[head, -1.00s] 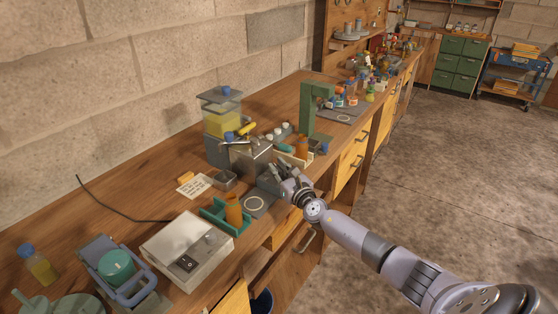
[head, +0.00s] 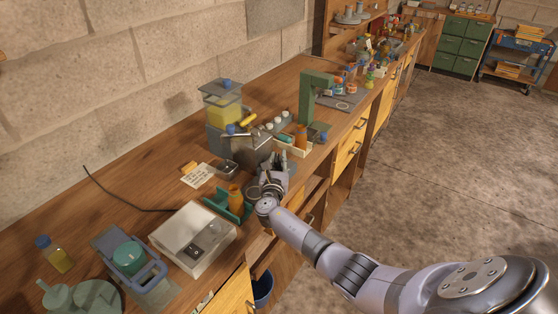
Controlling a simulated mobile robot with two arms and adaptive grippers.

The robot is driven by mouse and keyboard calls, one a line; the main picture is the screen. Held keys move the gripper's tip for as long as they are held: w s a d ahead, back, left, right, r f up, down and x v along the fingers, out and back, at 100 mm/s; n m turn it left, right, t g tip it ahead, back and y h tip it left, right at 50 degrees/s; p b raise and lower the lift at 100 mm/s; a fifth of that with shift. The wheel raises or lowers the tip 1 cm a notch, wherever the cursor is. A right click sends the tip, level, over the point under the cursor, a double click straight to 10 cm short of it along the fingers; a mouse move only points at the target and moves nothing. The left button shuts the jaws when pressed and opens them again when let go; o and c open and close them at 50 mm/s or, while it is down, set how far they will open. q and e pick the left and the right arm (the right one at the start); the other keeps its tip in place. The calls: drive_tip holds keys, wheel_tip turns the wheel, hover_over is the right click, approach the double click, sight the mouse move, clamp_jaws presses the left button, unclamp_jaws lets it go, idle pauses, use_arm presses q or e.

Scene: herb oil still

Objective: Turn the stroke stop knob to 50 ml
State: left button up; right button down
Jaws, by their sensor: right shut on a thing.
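The filling machine stands against the wall side of the bench, with a grey metal box (head: 248,146) below a clear reservoir of yellow oil (head: 222,112). My right gripper (head: 277,160) is at the front right of the box, with its fingers close together and pointing at the machine. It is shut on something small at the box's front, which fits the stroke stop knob. The knob and any scale marks are hidden behind the fingers. My left gripper is not in view.
An orange bottle (head: 235,198) stands in a green holder just left of my right wrist. Another orange bottle (head: 301,136) stands in a pale tray beyond the gripper. A white box with a switch (head: 192,238) and a green press stand (head: 308,98) are also on the bench.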

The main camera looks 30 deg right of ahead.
drive_tip(key=shift+w+a, duration=0.1)
drive_tip(key=shift+a, duration=0.2)
drive_tip(key=c, duration=1.7)
unclamp_jaws()
drive_tip(key=shift+w+a, duration=0.1)
drive_tip(key=shift+o, duration=0.2)
drive_tip(key=shift+d, duration=0.2)
drive_tip(key=v, duration=1.2)
drive_tip(key=shift+a, duration=0.1)
